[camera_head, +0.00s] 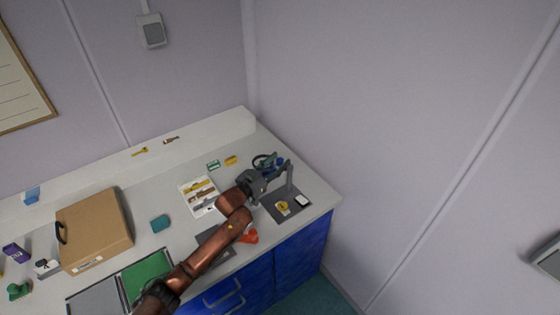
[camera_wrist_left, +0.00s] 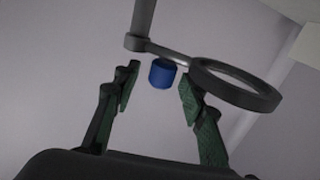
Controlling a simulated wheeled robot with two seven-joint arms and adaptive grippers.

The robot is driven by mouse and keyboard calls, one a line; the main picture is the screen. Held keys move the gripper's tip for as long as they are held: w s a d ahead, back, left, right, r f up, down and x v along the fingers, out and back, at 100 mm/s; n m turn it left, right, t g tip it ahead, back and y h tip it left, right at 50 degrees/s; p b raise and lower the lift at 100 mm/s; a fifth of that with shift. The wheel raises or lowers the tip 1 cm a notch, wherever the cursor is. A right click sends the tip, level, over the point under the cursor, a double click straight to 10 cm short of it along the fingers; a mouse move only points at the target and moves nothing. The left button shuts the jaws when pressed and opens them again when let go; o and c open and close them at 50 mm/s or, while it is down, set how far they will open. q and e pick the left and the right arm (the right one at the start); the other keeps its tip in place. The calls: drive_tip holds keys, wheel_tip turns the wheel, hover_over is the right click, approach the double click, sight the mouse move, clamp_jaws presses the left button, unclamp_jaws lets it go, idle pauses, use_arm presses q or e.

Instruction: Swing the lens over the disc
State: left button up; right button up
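The lens is a dark ring (camera_wrist_left: 236,82) on a grey swing arm (camera_wrist_left: 165,49) that joins an upright post (camera_wrist_left: 143,14) in the left wrist view. In the head view the post (camera_head: 290,178) stands on a dark base (camera_head: 272,207). A yellow disc (camera_head: 283,207) lies on that base, and the lens lies away from it, beyond my gripper. My left gripper (camera_head: 271,170) is at the stand, partly covering the lens. Its fingers (camera_wrist_left: 159,76) are apart. A blue knob (camera_wrist_left: 162,74) shows between the fingertips; I cannot tell whether they touch it. My right gripper is not in view.
A card with tools (camera_head: 200,190), a teal block (camera_head: 160,223) and a brown case (camera_head: 94,231) lie to the left on the counter. A white item (camera_head: 302,201) is on the base's right. An orange item (camera_head: 249,237) sits below my arm. The wall borders the right.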

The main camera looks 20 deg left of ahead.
use_arm(q)
drive_tip(key=shift+w+d, duration=0.3)
drive_tip(key=shift+w, duration=0.35)
drive_tip(key=shift+c, duration=0.5)
clamp_jaws()
